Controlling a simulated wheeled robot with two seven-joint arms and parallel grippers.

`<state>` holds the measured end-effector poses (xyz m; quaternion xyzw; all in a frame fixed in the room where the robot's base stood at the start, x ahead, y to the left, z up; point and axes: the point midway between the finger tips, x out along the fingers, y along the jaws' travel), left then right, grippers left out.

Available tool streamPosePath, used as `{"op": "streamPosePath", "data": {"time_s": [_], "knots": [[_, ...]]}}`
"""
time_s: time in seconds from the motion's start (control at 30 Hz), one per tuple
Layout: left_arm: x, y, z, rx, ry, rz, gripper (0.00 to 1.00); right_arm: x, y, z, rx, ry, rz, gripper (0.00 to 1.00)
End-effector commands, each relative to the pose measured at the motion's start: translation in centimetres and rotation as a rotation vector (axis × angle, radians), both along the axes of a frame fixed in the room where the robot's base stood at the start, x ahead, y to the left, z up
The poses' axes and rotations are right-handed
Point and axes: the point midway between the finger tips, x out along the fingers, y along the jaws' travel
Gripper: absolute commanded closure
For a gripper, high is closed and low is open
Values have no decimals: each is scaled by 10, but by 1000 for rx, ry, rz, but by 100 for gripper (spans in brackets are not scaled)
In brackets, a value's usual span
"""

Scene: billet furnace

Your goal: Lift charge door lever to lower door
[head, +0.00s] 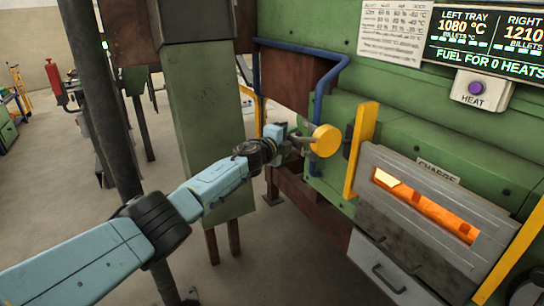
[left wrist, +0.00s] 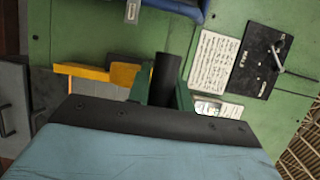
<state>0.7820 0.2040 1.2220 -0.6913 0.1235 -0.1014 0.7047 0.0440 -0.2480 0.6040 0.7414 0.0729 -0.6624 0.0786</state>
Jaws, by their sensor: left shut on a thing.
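The charge door (head: 408,212) is a grey panel below the CHARGE label, with a glowing orange slot across it. To its left, a lever (head: 306,139) with a round yellow disc (head: 326,140) stands out from the green furnace front. My left gripper (head: 288,146) is at the lever's left end, shut on it. In the left wrist view, a dark cylindrical grip (left wrist: 165,78) stands between the green fingers, partly hidden by the gripper body. My right gripper is not seen.
Yellow upright guides (head: 361,150) flank the door. A blue pipe (head: 335,72) bends above the lever, and a green post (head: 207,120) stands behind my left arm. A HEAT button (head: 474,89) and display (head: 484,38) are at upper right. A grey drawer (head: 386,272) is below the door.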

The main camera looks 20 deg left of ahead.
Motion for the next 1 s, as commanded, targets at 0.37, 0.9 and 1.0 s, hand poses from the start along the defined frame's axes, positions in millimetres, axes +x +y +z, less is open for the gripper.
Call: {"op": "streamPosePath", "data": {"time_s": [0.37, 0.9, 1.0], "knots": [[17, -19, 52, 7, 17, -16, 100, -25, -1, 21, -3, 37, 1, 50], [26, -27, 74, 81, 99, -12, 100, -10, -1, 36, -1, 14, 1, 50], [27, -27, 75, 85, 102, -10, 100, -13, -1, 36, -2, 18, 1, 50]]}}
